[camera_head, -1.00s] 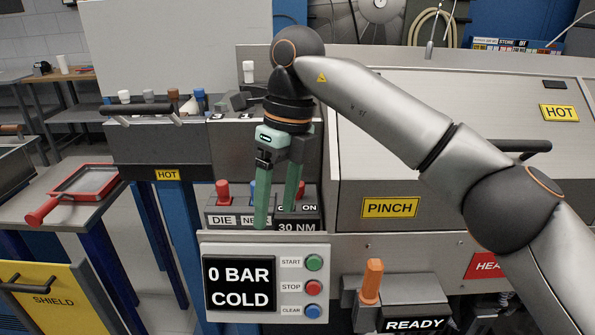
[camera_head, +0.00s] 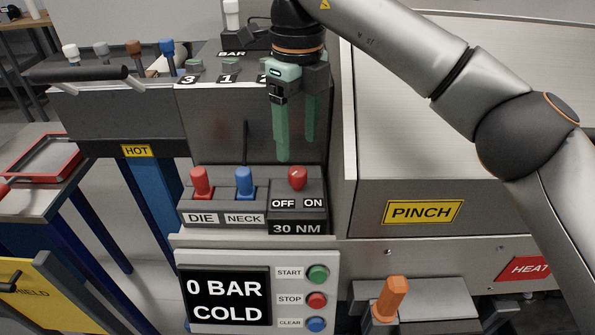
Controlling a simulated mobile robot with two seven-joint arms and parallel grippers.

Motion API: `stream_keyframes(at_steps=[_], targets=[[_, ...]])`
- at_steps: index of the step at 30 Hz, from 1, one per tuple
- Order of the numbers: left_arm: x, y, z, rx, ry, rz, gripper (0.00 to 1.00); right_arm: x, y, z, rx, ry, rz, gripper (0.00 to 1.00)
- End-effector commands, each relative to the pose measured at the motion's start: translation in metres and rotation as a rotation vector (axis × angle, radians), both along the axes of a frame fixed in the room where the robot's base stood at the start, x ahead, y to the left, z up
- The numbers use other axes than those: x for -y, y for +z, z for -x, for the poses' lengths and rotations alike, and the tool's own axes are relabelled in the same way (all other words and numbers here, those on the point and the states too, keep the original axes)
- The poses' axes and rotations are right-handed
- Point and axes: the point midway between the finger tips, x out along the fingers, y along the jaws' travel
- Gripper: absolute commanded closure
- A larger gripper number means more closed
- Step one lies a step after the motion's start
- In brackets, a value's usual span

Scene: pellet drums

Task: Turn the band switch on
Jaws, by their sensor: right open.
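A switch with a red knob (camera_head: 297,178) stands on a dark block marked OFF and ON, with 30 NM on its front. It is the only control here labelled OFF and ON; the word band does not show on it. The knob sits about midway above the two words, and I cannot tell which way it is set. My right gripper (camera_head: 297,150) points down with its green fingers apart and empty. In the picture its fingertips are just above the red knob, with no contact visible. My left gripper is not in view.
A red lever (camera_head: 201,183) marked DIE and a blue lever (camera_head: 244,183) marked NECK stand close left of the switch. Below is a display panel (camera_head: 227,299) reading 0 BAR COLD, with START, STOP and CLEAR buttons. An orange handle (camera_head: 390,297) rises at lower right.

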Motion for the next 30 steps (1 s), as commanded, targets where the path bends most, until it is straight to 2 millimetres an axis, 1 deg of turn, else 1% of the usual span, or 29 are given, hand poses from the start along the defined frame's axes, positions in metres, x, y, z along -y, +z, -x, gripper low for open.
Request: stream_keyframes(at_steps=[1, 6, 9, 12, 16, 24, 26, 30], targets=[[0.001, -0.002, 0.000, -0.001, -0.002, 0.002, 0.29, 0.000, -0.014, 0.001, -0.003, 0.001, 0.001, 0.31], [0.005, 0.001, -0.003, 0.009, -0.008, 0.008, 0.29, 0.000, -0.047, 0.000, -0.003, 0.000, 0.000, 0.31], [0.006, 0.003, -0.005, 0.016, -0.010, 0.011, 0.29, 0.000, -0.062, 0.001, -0.003, 0.000, -0.001, 0.31], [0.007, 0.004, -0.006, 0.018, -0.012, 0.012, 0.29, 0.000, -0.072, 0.000, -0.001, -0.001, -0.001, 0.31], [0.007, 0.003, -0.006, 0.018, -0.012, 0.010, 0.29, 0.000, -0.078, 0.000, 0.000, 0.000, -0.001, 0.31], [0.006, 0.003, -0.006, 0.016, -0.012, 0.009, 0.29, 0.000, -0.079, 0.000, 0.001, 0.000, -0.001, 0.31], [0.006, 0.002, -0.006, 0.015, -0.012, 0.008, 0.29, 0.000, -0.079, 0.000, 0.001, 0.000, -0.001, 0.37], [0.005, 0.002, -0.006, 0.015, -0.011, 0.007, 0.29, 0.000, -0.079, 0.000, 0.001, 0.000, -0.001, 0.52]])
